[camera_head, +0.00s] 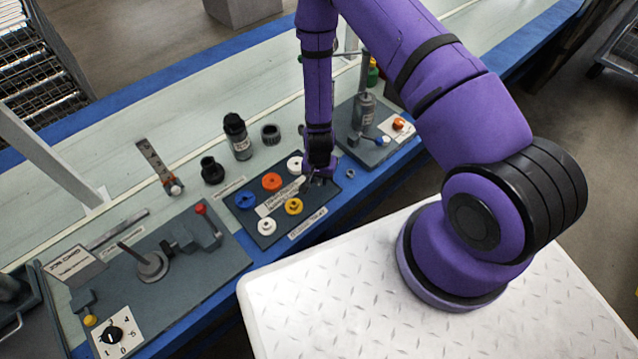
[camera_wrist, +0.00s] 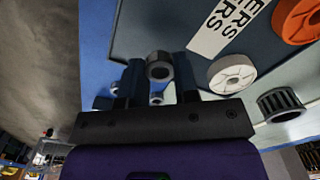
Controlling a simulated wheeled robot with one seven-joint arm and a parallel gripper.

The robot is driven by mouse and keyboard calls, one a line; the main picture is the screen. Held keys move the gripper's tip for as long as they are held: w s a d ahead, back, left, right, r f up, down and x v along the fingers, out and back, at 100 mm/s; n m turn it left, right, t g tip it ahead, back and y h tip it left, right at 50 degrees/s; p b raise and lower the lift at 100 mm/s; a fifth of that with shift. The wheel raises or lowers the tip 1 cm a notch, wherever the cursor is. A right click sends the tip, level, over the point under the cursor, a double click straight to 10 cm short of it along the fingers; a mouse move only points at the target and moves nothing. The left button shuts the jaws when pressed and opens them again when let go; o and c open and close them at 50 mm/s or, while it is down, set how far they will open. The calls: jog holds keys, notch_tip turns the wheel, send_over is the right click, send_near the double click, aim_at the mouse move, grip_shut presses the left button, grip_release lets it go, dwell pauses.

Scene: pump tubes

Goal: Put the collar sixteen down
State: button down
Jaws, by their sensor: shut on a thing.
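In the wrist view a small dark grey ring, the collar (camera_wrist: 159,56), sits between the two fingertips of my gripper (camera_wrist: 159,74). In the head view my gripper (camera_head: 319,182) points down over the right part of the dark spacer board, and the collar cannot be made out there. Whether the collar touches the surface below I cannot tell.
The dark board (camera_head: 243,219) holds a blue (camera_head: 245,201), an orange (camera_head: 272,181), a yellow (camera_head: 293,206) and white round parts (camera_head: 267,226). A small grey ring (camera_head: 350,173) lies right of my gripper. A pump-like post (camera_head: 363,108) stands behind right. Black fittings (camera_head: 212,170) stand behind left.

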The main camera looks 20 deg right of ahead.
aim_at(319, 188)
jog(key=shift+f, duration=1.75)
jog(key=c, duration=0.9)
grip_release()
jog(key=shift+f, duration=0.1)
jog(key=shift+o, duration=0.2)
notch_tip(319, 188, up, 12)
jog(key=shift+r, duration=0.2)
